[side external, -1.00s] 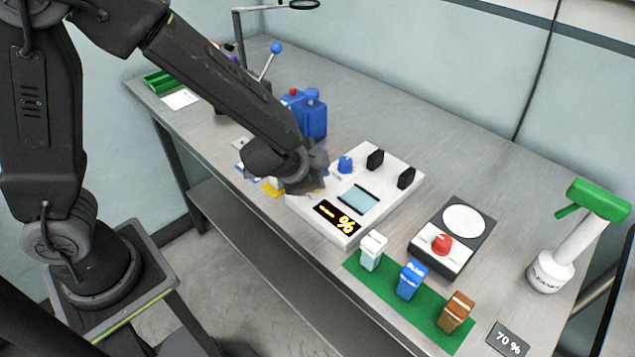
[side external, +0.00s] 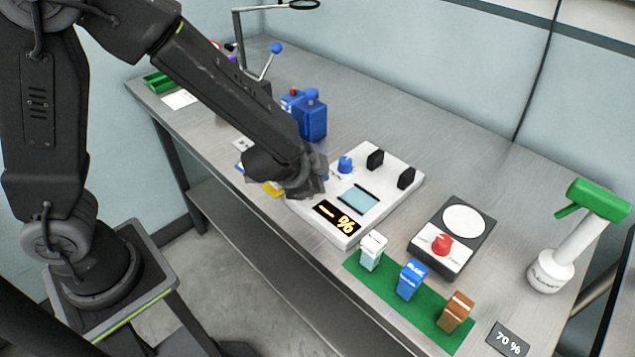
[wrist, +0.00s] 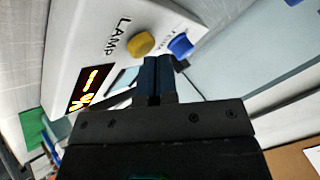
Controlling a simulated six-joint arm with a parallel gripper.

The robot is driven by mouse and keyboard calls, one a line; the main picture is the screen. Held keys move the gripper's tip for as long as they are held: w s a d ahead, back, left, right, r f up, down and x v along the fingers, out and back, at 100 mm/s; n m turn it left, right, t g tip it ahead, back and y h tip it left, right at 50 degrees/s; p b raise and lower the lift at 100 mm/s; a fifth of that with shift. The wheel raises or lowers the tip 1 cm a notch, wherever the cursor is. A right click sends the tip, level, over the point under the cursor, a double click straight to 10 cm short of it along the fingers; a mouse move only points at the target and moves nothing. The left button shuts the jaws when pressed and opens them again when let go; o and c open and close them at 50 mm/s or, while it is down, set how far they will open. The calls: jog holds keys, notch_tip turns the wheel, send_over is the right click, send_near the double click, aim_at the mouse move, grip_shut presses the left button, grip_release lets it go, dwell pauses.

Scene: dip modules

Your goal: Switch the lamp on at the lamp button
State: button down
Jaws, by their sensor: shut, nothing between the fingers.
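The lamp button (wrist: 141,44) is a round yellow button beside the word LAMP on a white control box (side external: 393,203). In the side view my gripper hides it. In the wrist view my gripper (wrist: 157,62) is shut and empty, its dark blue fingertips close below the button in the picture. I cannot tell whether they touch the box. In the side view my gripper (side external: 305,187) is over the box's left end. The box has a lit display (side external: 337,217) with a yellow percent sign, also in the wrist view (wrist: 91,89).
A blue knob (side external: 345,164) and black knobs (side external: 375,159) stand up from the box. A blue container (side external: 311,117) is behind it. The back right bench is clear.

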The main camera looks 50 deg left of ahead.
jog(key=shift+f, duration=0.1)
jog(key=shift+r, duration=0.9)
jog(key=shift+r, duration=0.1)
jog(key=shift+r, duration=2.9)
jog(key=s+a+r+n+g+y, duration=0.2)
jog(key=s+a+r+n, duration=0.3)
jog(key=s+a+r, duration=0.3)
jog(key=s+d+r+n+g+h, duration=0.1)
jog(key=s+d+n+h, duration=0.1)
jog(key=s, duration=0.9)
jog(key=shift+s+n+g+h, duration=0.3)
jog(key=shift+s+n+h, duration=0.1)
jog(key=shift+h, duration=0.1)
